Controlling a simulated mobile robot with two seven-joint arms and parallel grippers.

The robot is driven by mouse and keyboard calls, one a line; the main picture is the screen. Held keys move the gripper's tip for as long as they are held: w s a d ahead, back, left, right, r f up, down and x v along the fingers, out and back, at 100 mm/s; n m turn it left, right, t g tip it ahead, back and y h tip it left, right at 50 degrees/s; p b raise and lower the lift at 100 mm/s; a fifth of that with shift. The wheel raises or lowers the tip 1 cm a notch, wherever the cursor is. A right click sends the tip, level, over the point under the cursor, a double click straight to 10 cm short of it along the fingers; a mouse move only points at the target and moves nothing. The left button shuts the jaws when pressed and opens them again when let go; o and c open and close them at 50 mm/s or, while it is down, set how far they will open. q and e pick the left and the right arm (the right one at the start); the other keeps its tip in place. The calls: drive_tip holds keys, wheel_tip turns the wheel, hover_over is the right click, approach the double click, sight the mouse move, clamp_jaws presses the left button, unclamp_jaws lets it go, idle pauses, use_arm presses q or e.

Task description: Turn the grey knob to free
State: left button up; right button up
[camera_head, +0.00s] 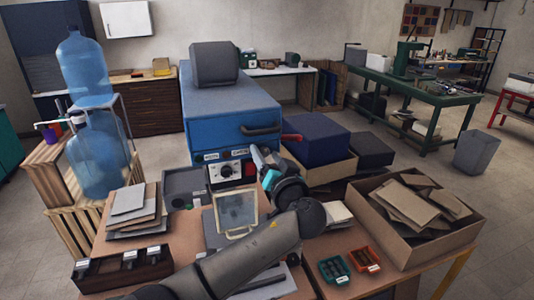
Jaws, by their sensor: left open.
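A blue machine (225,105) stands on the brown bench. On its front is a small pale panel with a dark-looking round knob (226,172), which I take for the grey knob. Two white labels sit above the panel; their words and the knob's exact setting are too small to read. A red part is just right of the panel. My left gripper (264,168), with cyan and pale parts, is open to the right of the knob, apart from it in the picture. My left arm crosses the bench front. My right gripper is not in view.
A pale-framed clear panel (237,212) stands below the knob. A black handle (262,130) juts from the machine above my gripper. A cardboard box (410,240) fills the right side, and stacked grey sheets (130,215) lie at left.

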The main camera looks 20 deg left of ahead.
use_arm(q)
clamp_jaws()
idle(0.6)
